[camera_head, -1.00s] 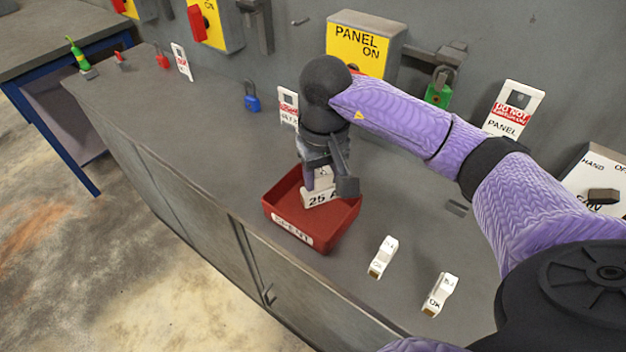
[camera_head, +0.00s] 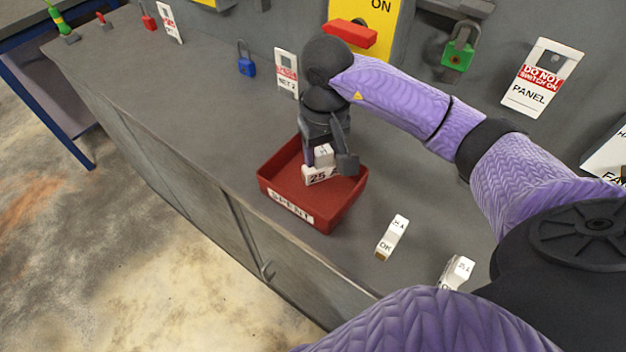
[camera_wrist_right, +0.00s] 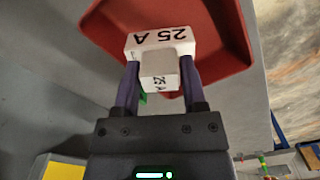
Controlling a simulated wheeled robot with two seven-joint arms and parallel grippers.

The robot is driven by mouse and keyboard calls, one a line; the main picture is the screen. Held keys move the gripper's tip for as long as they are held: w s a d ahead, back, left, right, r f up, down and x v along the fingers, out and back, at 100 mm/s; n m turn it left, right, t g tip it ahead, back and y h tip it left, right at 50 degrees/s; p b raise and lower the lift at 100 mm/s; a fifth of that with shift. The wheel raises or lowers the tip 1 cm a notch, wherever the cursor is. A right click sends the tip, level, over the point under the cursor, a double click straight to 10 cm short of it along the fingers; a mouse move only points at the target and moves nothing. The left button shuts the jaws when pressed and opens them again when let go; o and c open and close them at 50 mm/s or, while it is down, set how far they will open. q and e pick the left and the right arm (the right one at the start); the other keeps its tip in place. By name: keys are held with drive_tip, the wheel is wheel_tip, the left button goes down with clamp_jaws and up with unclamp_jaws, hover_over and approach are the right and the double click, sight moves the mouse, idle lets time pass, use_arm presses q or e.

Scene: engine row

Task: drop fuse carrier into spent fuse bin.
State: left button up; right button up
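The fuse carrier (camera_head: 318,176) is a white block marked 25 A. My right gripper (camera_head: 332,160) points down and is shut on its narrower grip part. In the right wrist view, the two fingers (camera_wrist_right: 159,80) flank that part of the carrier (camera_wrist_right: 160,43). The spent fuse bin (camera_head: 290,207) is an open red tray labelled SPENT on the bench; it also shows in the right wrist view (camera_wrist_right: 225,35). The carrier is over the bin's opening, toward its back; I cannot tell if it touches the floor. My left gripper is not in view.
A blue padlock (camera_head: 246,60), tags (camera_head: 541,78) and a yellow panel (camera_head: 385,30) with a red handle are behind.

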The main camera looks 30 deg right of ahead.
drive_tip(key=o, duration=0.4)
wheel_tip(320, 180, up, 10)
drive_tip(key=shift+p, duration=0.8)
